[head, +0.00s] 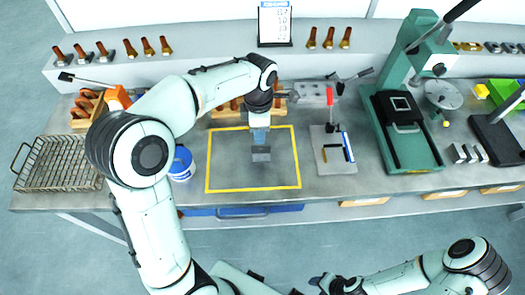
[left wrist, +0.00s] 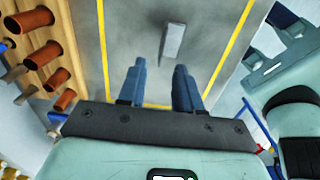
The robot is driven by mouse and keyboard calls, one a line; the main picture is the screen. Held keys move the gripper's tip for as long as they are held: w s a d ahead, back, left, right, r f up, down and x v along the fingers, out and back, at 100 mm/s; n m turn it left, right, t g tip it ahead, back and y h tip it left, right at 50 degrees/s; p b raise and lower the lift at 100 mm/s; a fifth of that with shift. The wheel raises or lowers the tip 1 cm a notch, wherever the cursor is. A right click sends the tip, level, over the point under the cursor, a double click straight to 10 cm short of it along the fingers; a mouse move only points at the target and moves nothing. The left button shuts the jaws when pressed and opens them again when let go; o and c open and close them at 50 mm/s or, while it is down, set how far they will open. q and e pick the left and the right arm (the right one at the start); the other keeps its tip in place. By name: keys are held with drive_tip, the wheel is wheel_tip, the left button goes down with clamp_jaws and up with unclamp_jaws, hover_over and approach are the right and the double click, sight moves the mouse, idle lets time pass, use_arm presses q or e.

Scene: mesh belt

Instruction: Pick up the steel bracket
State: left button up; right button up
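The steel bracket (left wrist: 173,41) is a small grey piece lying inside the yellow-outlined area of the bench. In the head view the bracket (head: 261,157) shows just below the fingertips. My left gripper (head: 260,143) points down over this area. In the left wrist view its two blue fingers (left wrist: 158,72) are apart with nothing between them, and the bracket lies beyond their tips, slightly right of centre. My right gripper (head: 326,284) is at the bottom of the head view, away from the bench; its fingers are too unclear to read.
A wooden rack with copper-coloured pieces (left wrist: 53,60) stands beside the outlined area. A blue-and-white tub (head: 181,165) is left of the outline, and a wire basket (head: 56,164) is at far left. A plate with a red-handled clamp (head: 333,158) and a green press (head: 405,130) stand right.

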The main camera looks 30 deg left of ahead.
sight(261, 147)
use_arm(q)
wheel_tip(261, 147, down, 3)
drive_tip(key=shift+f, duration=0.1)
drive_tip(key=f, duration=0.5)
drive_tip(key=shift+d, duration=0.25)
clamp_jaws()
